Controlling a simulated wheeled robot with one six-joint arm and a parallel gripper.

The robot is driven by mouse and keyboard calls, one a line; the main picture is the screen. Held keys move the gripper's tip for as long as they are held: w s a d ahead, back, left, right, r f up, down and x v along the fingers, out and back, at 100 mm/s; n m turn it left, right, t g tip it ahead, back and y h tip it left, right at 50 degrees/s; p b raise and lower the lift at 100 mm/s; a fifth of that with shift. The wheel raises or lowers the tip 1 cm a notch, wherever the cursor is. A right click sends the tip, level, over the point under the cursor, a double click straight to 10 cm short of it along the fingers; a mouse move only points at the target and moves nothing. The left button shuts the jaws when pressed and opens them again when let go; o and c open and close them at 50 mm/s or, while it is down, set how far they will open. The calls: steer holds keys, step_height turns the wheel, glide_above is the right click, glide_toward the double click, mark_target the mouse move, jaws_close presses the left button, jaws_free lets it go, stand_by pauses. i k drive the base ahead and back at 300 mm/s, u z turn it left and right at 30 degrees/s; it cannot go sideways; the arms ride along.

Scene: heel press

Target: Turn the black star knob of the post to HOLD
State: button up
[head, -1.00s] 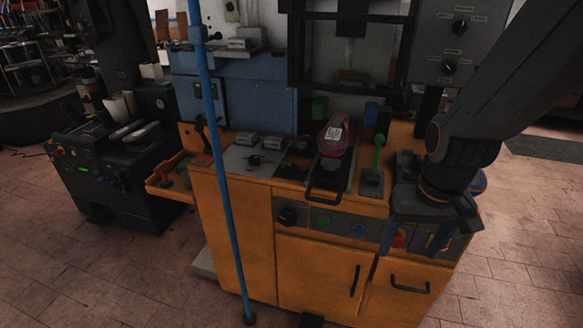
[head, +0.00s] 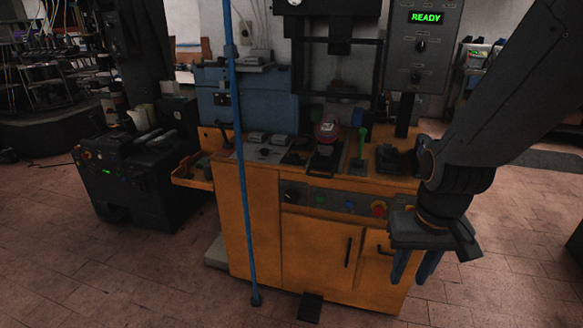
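Two black knobs sit on a grey control box, the upper knob (head: 420,46) and the lower knob (head: 415,77). The box (head: 440,60) is on a dark post (head: 405,115) at the back right of the orange cabinet. Another black knob (head: 290,196) is on the cabinet's front panel. I cannot tell from their shapes which is the star knob, and no HOLD label is readable. My gripper (head: 413,266) hangs fingers down in front of the cabinet's right side, well below the control box. Its fingers are apart, with nothing visible between them.
A blue upright pole (head: 241,170) stands in front of the orange cabinet (head: 265,235). A green READY display (head: 425,17) is lit. Floor is clear at the front right.

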mark_target(294, 155)
steer(key=z, duration=0.4)
steer(key=k, duration=0.15)
steer(key=u, duration=1.55)
steer(key=i, duration=1.35)
steer(key=z, duration=0.7)
steer(key=i, duration=0.5)
steer(key=z, duration=0.45)
